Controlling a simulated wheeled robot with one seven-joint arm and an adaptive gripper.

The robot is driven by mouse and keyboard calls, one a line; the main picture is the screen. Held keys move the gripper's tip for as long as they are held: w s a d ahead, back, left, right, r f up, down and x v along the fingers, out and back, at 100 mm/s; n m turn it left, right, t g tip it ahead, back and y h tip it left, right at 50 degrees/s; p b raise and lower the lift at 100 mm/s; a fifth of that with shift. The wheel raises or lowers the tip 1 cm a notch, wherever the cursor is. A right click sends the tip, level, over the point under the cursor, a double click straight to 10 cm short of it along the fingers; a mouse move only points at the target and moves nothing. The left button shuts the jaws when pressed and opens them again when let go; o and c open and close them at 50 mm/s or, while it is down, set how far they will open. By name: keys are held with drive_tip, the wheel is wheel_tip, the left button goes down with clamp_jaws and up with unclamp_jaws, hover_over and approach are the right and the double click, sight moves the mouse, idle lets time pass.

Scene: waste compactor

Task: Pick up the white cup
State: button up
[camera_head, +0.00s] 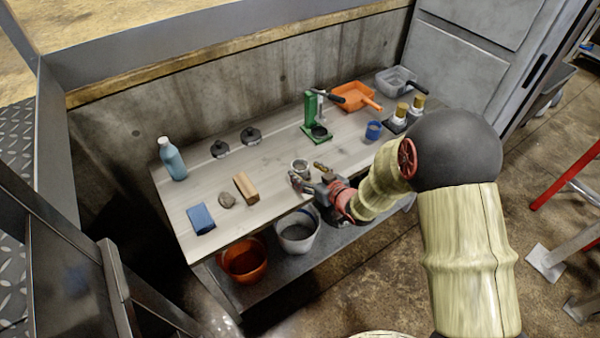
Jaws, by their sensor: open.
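A small whitish cup (299,165) stands upright on the grey wooden bench near its front edge, about mid-length. My gripper (308,173) comes in from the right, low over the bench's front edge. Its jaws are open and the two fingertips point left toward the cup. One fingertip is at the cup's near side and the other at its right side. The lower part of the cup is partly hidden by the gripper. I cannot tell whether the fingers touch it.
A wooden block (245,187), a stone (226,200) and a blue sponge-like block (201,219) lie left of the cup. A green press (310,115) and a blue cup (374,130) stand behind and right. A white bucket (297,232) and an orange bucket (244,260) sit below.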

sight(296, 165)
drive_tip(key=b+x, duration=0.2)
drive_tip(key=x, duration=0.3)
drive_tip(key=shift+d, duration=0.15)
drive_tip(key=shift+s, duration=0.1)
drive_tip(key=shift+c, duration=0.5)
drive_tip(key=c, duration=1.1)
drive_tip(key=shift+r, duration=0.15)
drive_tip(key=shift+c, duration=0.5)
